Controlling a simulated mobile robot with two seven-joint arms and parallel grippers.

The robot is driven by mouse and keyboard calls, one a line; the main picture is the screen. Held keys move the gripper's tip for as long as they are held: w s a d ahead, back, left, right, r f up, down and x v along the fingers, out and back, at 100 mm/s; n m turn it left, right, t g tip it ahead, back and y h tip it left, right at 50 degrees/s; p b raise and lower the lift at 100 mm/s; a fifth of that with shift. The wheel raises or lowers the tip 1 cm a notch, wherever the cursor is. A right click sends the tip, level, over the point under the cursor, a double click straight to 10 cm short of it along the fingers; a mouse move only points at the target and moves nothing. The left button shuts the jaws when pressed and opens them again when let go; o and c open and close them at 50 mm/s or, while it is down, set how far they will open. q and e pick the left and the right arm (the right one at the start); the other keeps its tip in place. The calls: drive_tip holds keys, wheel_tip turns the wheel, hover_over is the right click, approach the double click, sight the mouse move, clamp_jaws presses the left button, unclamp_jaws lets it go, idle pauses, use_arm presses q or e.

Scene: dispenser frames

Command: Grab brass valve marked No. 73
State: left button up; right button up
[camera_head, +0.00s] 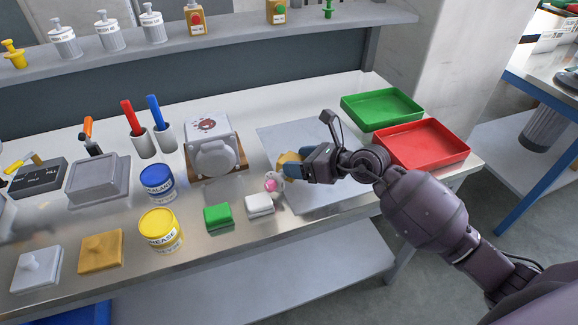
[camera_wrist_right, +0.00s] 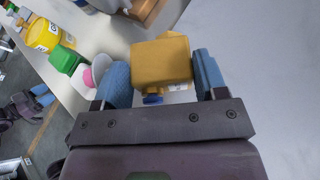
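The brass valve (camera_head: 289,158) is a yellow-gold block at the left edge of the grey mat, partly hidden by my right gripper (camera_head: 300,168) in the head view. In the right wrist view the brass valve (camera_wrist_right: 161,60) sits between the two blue finger pads of the gripper (camera_wrist_right: 163,82). The pads appear to press on both its sides. A small blue part shows under it. No number can be read on it. I cannot tell whether it is lifted off the mat.
A white part with a pink face (camera_head: 273,183) is close beside the gripper. A white block (camera_head: 259,205) and green block (camera_head: 218,216) are nearer the front. Green (camera_head: 382,108) and red (camera_head: 421,143) trays stand at right. The grey mat (camera_head: 318,190) has bare room.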

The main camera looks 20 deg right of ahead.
drive_tip(key=shift+r, duration=0.1)
drive_tip(key=c, duration=0.7)
drive_tip(key=shift+o, duration=0.2)
drive_tip(key=shift+r, duration=0.1)
